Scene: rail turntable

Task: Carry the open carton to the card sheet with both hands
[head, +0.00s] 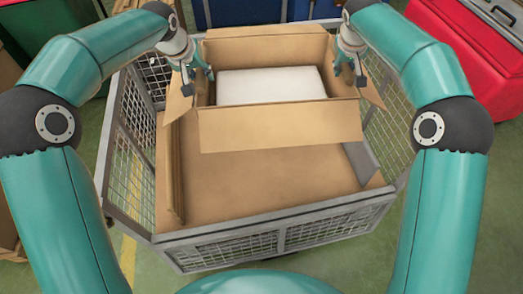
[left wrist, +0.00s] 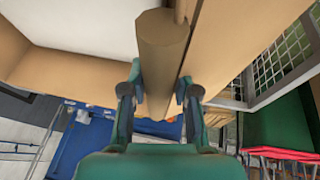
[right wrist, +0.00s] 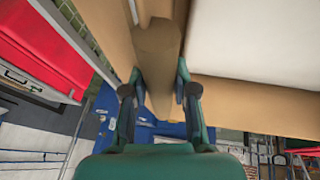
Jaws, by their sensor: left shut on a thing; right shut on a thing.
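The open carton (head: 280,127) is brown, its flaps spread outward, with a white block (head: 270,86) inside. It is at the far part of the mesh-sided cart. My left gripper (head: 198,78) is shut on the carton's left side wall, and my right gripper (head: 348,70) is shut on its right side wall. The wall between the fingers also shows in the left wrist view (left wrist: 163,45) and the right wrist view (right wrist: 158,50). A flat brown surface, apparently the card sheet (head: 260,185), covers the cart floor in front of the carton. I cannot tell whether the carton touches it.
The cart's grey mesh rim (head: 280,215) surrounds the sheet. A brown upright board (head: 175,170) stands along the left side, and a grey plate (head: 362,162) leans at the right. A red box (head: 470,60) is outside at the right. The sheet's near middle is clear.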

